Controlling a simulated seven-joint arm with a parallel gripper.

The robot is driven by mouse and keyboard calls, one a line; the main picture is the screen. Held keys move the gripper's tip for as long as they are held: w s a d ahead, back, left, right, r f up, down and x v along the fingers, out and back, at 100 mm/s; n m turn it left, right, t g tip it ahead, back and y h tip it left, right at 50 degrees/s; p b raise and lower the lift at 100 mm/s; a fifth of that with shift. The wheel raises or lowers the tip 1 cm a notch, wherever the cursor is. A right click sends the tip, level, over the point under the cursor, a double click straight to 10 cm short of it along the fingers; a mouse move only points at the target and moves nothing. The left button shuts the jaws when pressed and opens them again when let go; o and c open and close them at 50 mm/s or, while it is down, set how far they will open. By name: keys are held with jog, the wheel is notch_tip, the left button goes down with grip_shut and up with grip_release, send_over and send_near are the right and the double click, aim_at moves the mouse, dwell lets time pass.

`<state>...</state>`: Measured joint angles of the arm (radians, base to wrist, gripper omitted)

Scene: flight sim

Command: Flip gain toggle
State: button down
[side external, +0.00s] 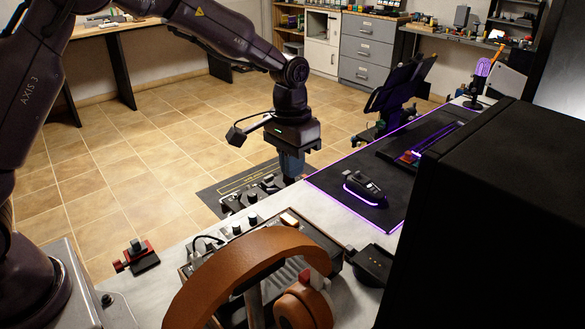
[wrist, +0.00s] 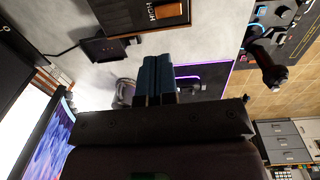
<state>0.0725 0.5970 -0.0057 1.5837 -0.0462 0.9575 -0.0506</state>
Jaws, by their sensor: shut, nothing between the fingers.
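A dark box (side external: 200,262) sits on the desk, partly hidden behind the brown headphones in the side view. An orange-brown rocker (side external: 289,219) is on its far right corner. In the wrist view, the dark box with a wood edge (wrist: 120,18) is at the top, and an orange-brown rocker (wrist: 172,11) sits beside lettering that seems to read HIGH. I take this rocker to be the gain toggle; which way it is tipped is unclear. My gripper (side external: 291,176) points down beyond the box, apart from the rocker. Its blue fingers (wrist: 156,62) are together and empty.
Brown headphones (side external: 225,262) stand in front of the box. A panel with knobs and a lever (wrist: 268,65) lies beside the desk edge. A black mouse (side external: 364,187) rests on a purple-lit mat (side external: 330,182). A large black case (side external: 490,220) blocks the right side.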

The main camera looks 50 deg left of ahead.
aim_at(289, 218)
jog(key=f, duration=1.1)
jog(key=shift+d, duration=0.25)
jog(key=shift+f, duration=0.1)
jog(key=shift+d+f, duration=0.15)
jog(key=shift+f, duration=0.05)
jog(key=shift+a, duration=0.25)
jog(key=shift+a+r, duration=0.3)
jog(key=shift+a, duration=0.35)
